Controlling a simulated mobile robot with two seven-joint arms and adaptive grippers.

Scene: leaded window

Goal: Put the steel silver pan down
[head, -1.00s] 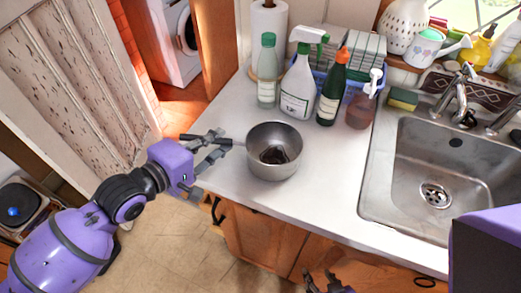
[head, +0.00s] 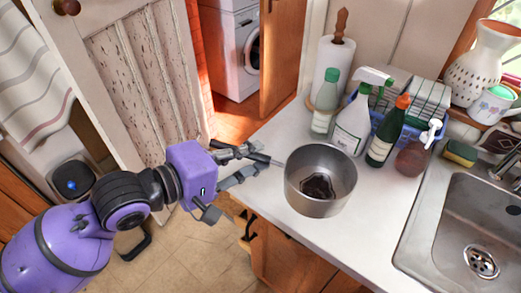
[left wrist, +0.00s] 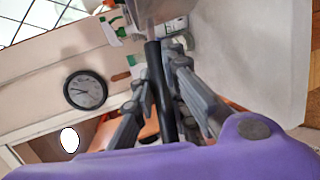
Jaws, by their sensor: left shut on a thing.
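The steel silver pan (head: 320,185) is upright and shows at the front left part of the counter in the head view. Dark contents (head: 318,187) lie in its bottom. My left gripper (head: 260,163) is at the pan's left side, shut on its dark handle (left wrist: 158,85). In the left wrist view the handle runs between the fingers (left wrist: 170,95) up to a part of the pan (left wrist: 158,12). The pan seems raised over the counter, but its base contact is hidden. My right gripper is not in view.
The white counter (head: 268,203) is bare left of and in front of the pan. Close behind stand a green bottle (head: 324,108), a spray bottle (head: 352,125), a dark bottle (head: 386,140) and a brown soap bottle (head: 411,160). The sink (head: 450,225) is at right.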

